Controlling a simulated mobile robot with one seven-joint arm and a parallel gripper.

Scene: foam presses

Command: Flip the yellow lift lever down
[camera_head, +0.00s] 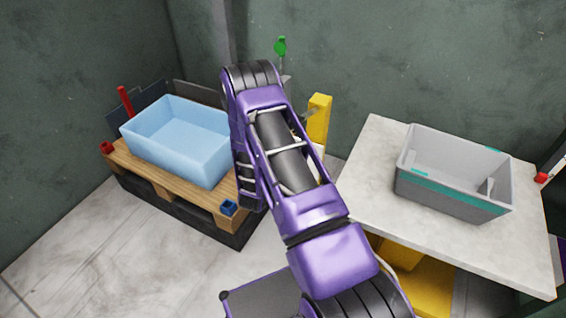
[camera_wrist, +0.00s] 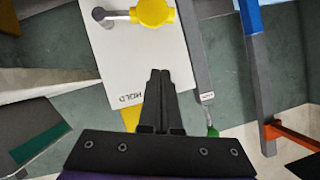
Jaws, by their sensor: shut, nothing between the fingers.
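In the wrist view, a round yellow part (camera_wrist: 153,12) sits on a white panel (camera_wrist: 135,60) marked "HOLD". A grey metal rod with a dark end (camera_wrist: 105,14) runs left from it. I take these as the lift lever; its top is cut off by the picture edge. My gripper (camera_wrist: 160,73) is shut and empty, its fingertips in front of the panel below the yellow part, apart from it in the picture. In the head view my arm hides the gripper and most of the panel. A yellow post (camera_head: 319,118) shows just right of my arm.
A light blue bin (camera_head: 180,140) stands on a wooden pallet (camera_head: 150,180) at left. A grey crate (camera_head: 450,200) stands on a pale table (camera_head: 375,190) at right. A green knob (camera_head: 280,46) shows behind my arm.

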